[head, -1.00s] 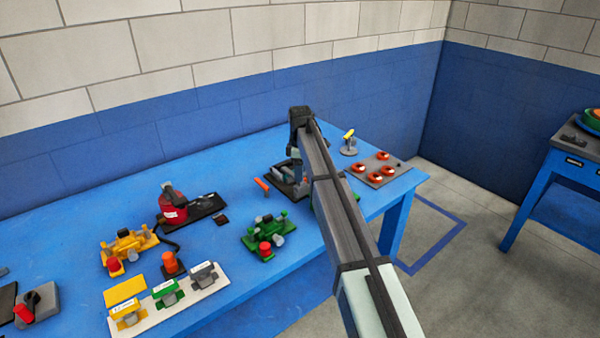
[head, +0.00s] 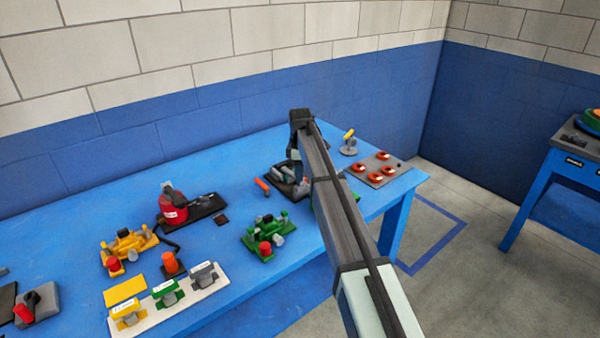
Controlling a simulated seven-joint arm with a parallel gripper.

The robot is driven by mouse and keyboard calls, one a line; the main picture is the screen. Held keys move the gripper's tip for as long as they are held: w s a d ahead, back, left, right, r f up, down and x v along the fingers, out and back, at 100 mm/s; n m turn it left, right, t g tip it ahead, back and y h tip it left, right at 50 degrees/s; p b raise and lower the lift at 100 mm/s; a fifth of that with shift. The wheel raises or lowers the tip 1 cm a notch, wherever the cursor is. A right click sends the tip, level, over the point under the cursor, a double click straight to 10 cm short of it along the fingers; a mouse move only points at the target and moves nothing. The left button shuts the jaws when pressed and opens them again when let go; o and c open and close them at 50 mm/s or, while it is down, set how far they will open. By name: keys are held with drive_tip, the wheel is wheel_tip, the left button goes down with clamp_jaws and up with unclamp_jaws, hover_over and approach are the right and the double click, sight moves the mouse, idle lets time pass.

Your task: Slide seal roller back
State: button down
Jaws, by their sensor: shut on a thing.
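A dark tray-like fixture (head: 276,187) sits on the blue bench, left of my forearm. Grey parts lie in it, and I take one of them to be the seal roller (head: 283,174). An orange handle (head: 262,184) sticks out at the fixture's left side. My gripper (head: 302,182) reaches down at the fixture, mostly hidden by my own arm. It is shut on a part there, seemingly the seal roller; the fingertips and the contact are too small and covered to make out.
A grey panel with several orange-red rings (head: 386,155) and a small yellow-topped stand (head: 349,146) are to the right. A green fixture (head: 264,238), a red canister (head: 172,203) and a yellow fixture (head: 128,248) stand left. The bench's back left is clear.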

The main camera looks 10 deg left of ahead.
idle(0.3)
drive_tip(key=w+d, duration=1.2)
drive_tip(key=shift+w+d, duration=0.15)
drive_tip(key=shift+w, duration=0.05)
drive_tip(key=c, duration=1.3)
unclamp_jaws()
drive_tip(key=shift+w+d, duration=0.1)
drive_tip(key=shift+w, duration=0.05)
drive_tip(key=o, duration=0.4)
drive_tip(key=shift+c, duration=0.2)
wheel_tip(320, 180, up, 14)
drive_tip(key=shift+f, duration=0.1)
